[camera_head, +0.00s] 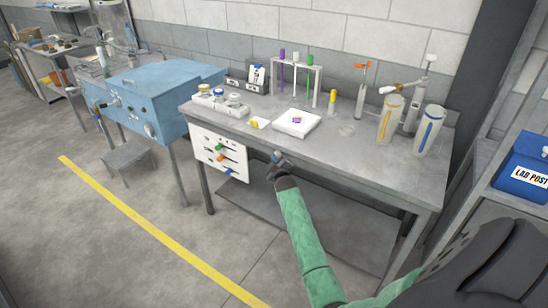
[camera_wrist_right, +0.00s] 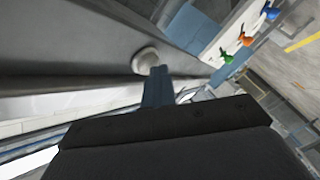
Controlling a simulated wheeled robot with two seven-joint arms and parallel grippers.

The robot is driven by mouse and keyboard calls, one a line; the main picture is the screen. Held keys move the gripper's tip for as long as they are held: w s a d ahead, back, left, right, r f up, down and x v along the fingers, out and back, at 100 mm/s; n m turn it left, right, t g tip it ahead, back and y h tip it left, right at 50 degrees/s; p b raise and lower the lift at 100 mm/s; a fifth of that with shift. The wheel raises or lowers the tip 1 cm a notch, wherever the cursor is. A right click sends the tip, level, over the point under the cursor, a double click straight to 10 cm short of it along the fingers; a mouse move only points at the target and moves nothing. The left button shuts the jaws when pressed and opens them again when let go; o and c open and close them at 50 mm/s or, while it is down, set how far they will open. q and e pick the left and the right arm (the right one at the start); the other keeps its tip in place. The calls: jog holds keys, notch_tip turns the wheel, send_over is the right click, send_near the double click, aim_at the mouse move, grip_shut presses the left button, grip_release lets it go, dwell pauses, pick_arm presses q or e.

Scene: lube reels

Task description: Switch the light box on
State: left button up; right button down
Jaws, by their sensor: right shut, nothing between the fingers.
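A flat white box (camera_head: 297,123), which looks like the light box, lies on the grey workbench (camera_head: 345,165) with a small purple and orange item on it. My right gripper (camera_head: 277,157) is at the bench's front edge, in front of this box and below its level. In the right wrist view my right gripper (camera_wrist_right: 158,85) is shut and empty. Its tip is right beside a pale round knob (camera_wrist_right: 146,60) on a grey surface; I cannot tell whether they touch. The knob is not clear in the head view. My left gripper is out of view.
Several jars, a tube rack (camera_head: 302,66) and two pale cylinders (camera_head: 428,130) stand on the bench. A blue cabinet (camera_head: 165,85) stands left. The floor in front is clear.

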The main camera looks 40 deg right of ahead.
jog(key=shift+d+r, duration=0.3)
jog(key=shift+r, duration=0.05)
jog(key=s+a+p, duration=0.2)
jog(key=a, duration=0.3)
jog(key=shift+s+a+f, duration=0.25)
jog(key=shift+a+f, duration=0.05)
jog(key=shift+a, duration=0.1)
jog(key=shift+f, duration=0.1)
dwell(0.6)
